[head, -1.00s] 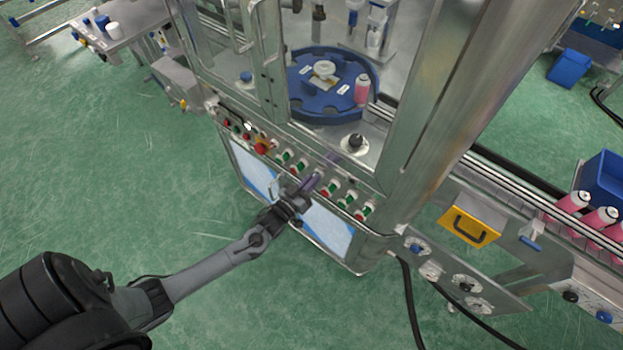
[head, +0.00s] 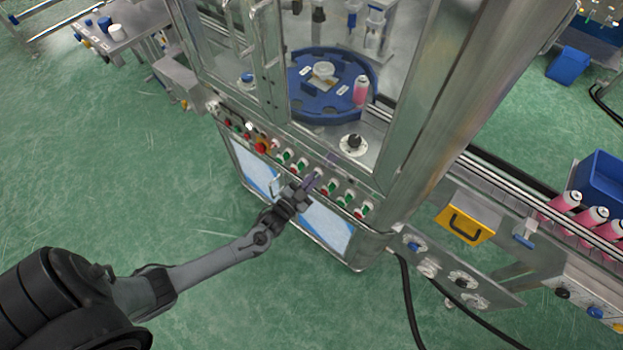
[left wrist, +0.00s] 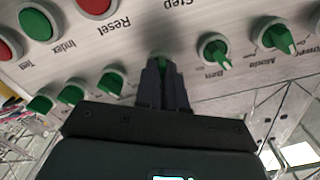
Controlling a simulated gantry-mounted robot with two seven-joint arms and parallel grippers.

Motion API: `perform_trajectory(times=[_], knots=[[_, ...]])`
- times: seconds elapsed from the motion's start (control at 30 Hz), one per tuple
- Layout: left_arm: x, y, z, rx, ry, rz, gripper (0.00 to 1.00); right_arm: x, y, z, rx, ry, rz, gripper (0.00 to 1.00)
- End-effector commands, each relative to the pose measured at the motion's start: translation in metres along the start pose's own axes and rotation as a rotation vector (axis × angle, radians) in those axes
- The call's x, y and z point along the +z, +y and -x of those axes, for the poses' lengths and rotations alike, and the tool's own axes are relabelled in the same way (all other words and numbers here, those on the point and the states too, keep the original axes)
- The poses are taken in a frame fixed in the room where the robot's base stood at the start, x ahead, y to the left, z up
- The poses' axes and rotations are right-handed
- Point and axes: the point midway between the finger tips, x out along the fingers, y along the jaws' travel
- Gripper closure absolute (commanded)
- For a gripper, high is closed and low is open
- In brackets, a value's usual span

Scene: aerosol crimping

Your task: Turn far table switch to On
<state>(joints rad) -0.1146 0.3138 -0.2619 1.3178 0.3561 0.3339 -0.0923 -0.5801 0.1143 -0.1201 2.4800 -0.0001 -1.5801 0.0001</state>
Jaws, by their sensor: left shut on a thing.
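A row of green-handled switches runs along the front panel (head: 290,155) of the crimping machine in the head view. My left gripper (head: 314,178) reaches the middle of this row from below. In the left wrist view, my left gripper (left wrist: 162,75) is shut on a green switch (left wrist: 162,61), with a finger on each side of its handle. The fingers cover most of that switch, and its label is hidden, so I cannot tell its name or position. More green switches (left wrist: 215,49) stand on both sides of it. My right gripper is not in view.
Red buttons (left wrist: 97,4) sit above in the wrist view, and a red emergency stop (head: 261,147) is left of my gripper in the head view. A blue turntable (head: 305,105) is inside the machine. Green floor is open at left.

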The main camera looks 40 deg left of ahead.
Motion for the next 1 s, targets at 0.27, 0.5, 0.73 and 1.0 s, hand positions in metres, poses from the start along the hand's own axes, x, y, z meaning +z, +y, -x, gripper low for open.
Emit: perform_trajectory(times=[0.27, 0.5, 0.73, 1.0], knots=[[-0.0003, -0.0001, 0.0000, 0.000, 0.001, -0.040, 1.00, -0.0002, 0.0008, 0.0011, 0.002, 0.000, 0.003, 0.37], [-0.0002, -0.0001, 0.0000, 0.000, 0.001, -0.042, 1.00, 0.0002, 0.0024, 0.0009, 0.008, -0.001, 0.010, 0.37], [-0.0001, 0.0000, 0.0000, 0.000, 0.001, -0.041, 0.69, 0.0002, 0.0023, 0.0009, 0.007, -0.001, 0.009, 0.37], [0.0000, 0.0000, 0.0001, 0.000, 0.000, -0.039, 0.65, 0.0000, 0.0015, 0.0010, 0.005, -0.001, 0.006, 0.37]])
